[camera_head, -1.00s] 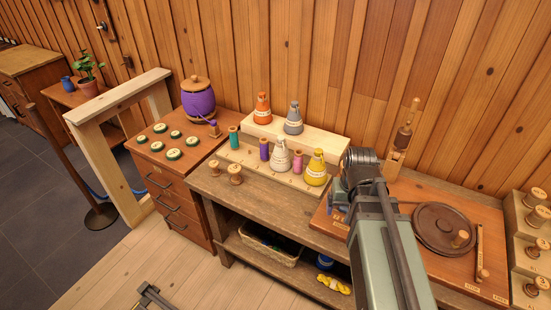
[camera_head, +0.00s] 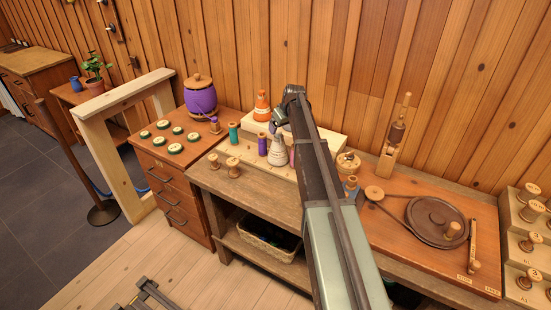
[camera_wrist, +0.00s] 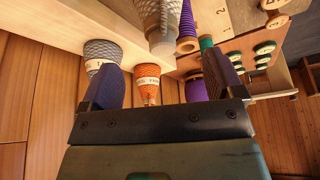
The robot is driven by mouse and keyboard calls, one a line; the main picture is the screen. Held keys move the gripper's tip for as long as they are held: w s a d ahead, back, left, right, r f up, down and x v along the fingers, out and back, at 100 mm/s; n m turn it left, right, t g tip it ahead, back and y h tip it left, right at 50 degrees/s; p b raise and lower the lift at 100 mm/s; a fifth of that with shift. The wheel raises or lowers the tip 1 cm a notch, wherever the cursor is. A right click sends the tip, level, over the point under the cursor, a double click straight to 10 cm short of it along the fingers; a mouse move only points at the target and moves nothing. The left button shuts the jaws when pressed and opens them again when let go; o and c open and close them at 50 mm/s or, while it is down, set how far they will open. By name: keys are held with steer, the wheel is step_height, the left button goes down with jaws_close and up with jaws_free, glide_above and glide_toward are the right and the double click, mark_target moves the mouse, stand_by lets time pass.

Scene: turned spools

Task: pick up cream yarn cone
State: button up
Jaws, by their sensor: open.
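The cream yarn cone (camera_head: 277,153) stands upright on the lower step of the pale wooden stand (camera_head: 232,158). In the wrist view the cream cone (camera_wrist: 150,12) is at the top centre, beyond the fingers. My gripper (camera_wrist: 163,83) is open, with two dark fingers well apart and nothing held. In the head view my arm reaches in over the stand, its wrist above and behind the cream cone. My fingers are largely hidden there. An orange cone (camera_wrist: 147,84) appears between the fingers in the wrist view, but farther off.
The orange cone (camera_head: 262,106) and a grey cone (camera_wrist: 103,52) stand on the upper step. A purple spool (camera_head: 262,144) and a teal spool (camera_head: 233,133) stand left of the cream cone. My arm hides the yellow cone's place. The plank wall is close behind.

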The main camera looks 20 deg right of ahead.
mark_target(280, 133)
steer(key=x, duration=0.2)
steer(key=shift+f+b, duration=0.25)
steer(key=shift+b, duration=0.15)
steer(key=shift+w, duration=0.1)
steer(key=b+x, duration=0.5)
steer(key=shift+a+f, duration=0.15)
steer(key=shift+s+r+p, duration=0.2)
steer(key=shift+r+p, duration=0.05)
steer(key=shift+p, duration=0.05)
steer(key=c, duration=1.6)
